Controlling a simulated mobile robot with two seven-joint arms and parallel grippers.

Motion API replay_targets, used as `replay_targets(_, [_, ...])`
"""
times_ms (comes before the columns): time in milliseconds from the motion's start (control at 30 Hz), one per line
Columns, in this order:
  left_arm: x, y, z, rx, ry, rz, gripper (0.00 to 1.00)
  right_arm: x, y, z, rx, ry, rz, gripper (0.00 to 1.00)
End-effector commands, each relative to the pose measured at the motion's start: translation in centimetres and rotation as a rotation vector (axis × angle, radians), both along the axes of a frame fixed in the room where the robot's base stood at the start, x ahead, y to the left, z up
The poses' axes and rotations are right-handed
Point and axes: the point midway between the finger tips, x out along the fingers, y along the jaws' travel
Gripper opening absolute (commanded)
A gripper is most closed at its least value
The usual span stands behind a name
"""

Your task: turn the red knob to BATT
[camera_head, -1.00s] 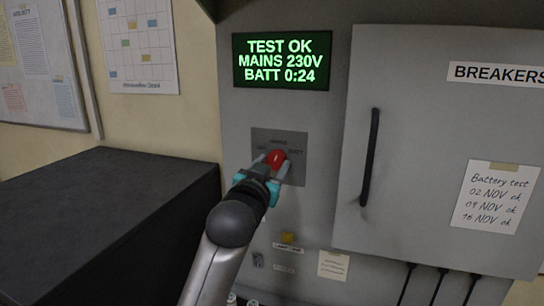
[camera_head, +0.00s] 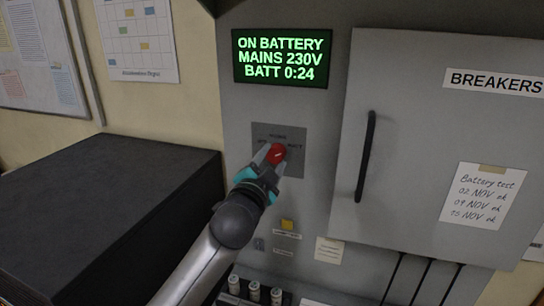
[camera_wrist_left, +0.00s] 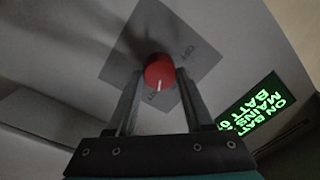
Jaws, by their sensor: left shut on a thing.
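The red knob (camera_head: 276,153) sits on a grey plate (camera_head: 293,168) on the cabinet front, with BATT lettering partly visible at its right. My left gripper (camera_head: 267,156) is shut on the knob. In the left wrist view the knob (camera_wrist_left: 160,72) is between the two fingers (camera_wrist_left: 158,100), and its white pointer line shows. The display (camera_head: 281,58) above reads ON BATTERY, MAINS 230V, BATT 0:24. My right gripper is not in view.
A closed breaker door (camera_head: 425,150) with a black handle (camera_head: 366,157) is at the right of the knob. A dark box-like surface (camera_head: 110,205) stands at the left. A yellow button (camera_head: 288,225) is below the plate.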

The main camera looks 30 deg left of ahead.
Motion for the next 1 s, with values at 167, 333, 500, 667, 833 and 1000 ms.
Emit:
replay_targets(167, [0.00, 0.00, 0.04, 0.019, 0.003, 0.000, 0.00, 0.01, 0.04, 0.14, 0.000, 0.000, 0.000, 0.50])
replay_targets(333, [0.00, 0.01, 0.03, 0.021, 0.003, 0.000, 0.00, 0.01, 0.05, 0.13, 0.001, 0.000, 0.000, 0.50])
replay_targets(500, [-0.01, 0.02, 0.02, 0.022, 0.004, 0.000, 0.00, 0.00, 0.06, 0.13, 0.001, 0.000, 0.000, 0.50])
replay_targets(667, [-0.01, 0.02, 0.02, 0.020, 0.004, 0.001, 0.70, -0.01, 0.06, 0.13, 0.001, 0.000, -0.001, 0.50])
replay_targets(833, [-0.01, 0.02, 0.02, 0.019, 0.004, 0.001, 0.82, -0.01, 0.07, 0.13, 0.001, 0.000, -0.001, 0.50])
replay_targets(1000, [-0.02, 0.01, 0.01, 0.018, 0.004, 0.000, 0.82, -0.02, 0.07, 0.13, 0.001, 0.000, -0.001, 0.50])
